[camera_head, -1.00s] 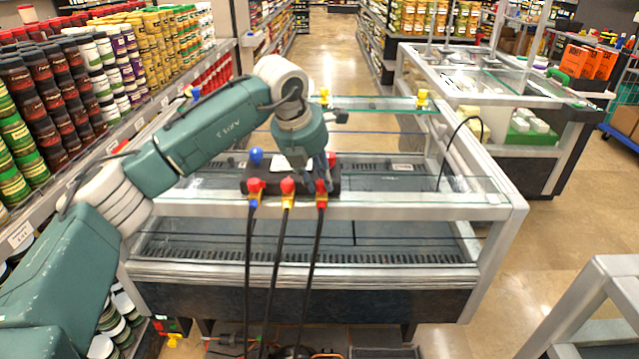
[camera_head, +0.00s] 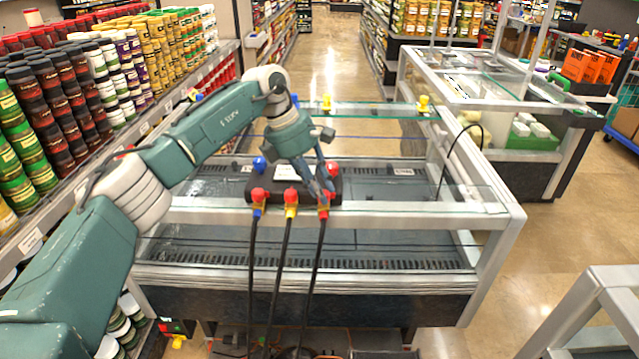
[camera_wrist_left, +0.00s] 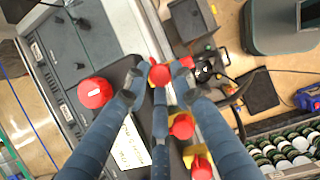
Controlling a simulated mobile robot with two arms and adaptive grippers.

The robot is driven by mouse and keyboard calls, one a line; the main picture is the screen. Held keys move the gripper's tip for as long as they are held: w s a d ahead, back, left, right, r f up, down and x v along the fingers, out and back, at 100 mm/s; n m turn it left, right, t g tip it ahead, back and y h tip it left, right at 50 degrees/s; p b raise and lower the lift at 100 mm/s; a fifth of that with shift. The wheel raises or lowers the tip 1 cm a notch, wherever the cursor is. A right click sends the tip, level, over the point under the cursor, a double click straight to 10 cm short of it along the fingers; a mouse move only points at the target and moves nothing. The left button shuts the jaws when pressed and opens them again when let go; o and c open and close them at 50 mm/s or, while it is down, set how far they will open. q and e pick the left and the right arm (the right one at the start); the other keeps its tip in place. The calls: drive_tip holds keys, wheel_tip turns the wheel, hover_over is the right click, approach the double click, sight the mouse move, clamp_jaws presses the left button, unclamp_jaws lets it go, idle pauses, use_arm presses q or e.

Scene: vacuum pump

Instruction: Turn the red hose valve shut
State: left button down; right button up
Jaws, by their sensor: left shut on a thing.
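A dark manifold block (camera_head: 238,188) sits on the glass top of a freezer case. Its front edge carries several hose valves with black hoses hanging down. The rightmost one, the red hose valve (camera_head: 323,212), is held by my left gripper (camera_head: 327,192), which comes down on it from above at a slant. In the left wrist view, my left gripper (camera_wrist_left: 158,88) has its fingers closed around the red valve's handle (camera_wrist_left: 159,74). The fingers hide part of the handle, so its exact angle is hard to tell. My right gripper is not in view.
Beside it are a middle valve with a yellow body (camera_head: 291,210) and a left valve with a red cap (camera_head: 258,195). A blue knob (camera_head: 259,164) and a red knob (camera_head: 331,168) stand on the block. Two yellow fittings (camera_head: 423,103) stand on the glass behind.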

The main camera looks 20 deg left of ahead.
use_arm(q)
drive_tip(key=shift+d+r+m, duration=0.1)
drive_tip(key=shift+d+m, duration=0.1)
drive_tip(key=shift+m, duration=0.3)
drive_tip(key=shift+g, duration=0.3)
drive_tip(key=c, duration=1.5)
unclamp_jaws()
drive_tip(key=shift+s, duration=0.1)
drive_tip(key=shift+d, duration=0.1)
drive_tip(key=shift+a+r, duration=0.15)
drive_tip(key=shift+a, duration=0.05)
drive_tip(key=v, duration=1.1)
drive_tip(key=shift+s+r, duration=0.2)
drive_tip(key=shift+r, duration=0.1)
drive_tip(key=shift+a, duration=0.1)
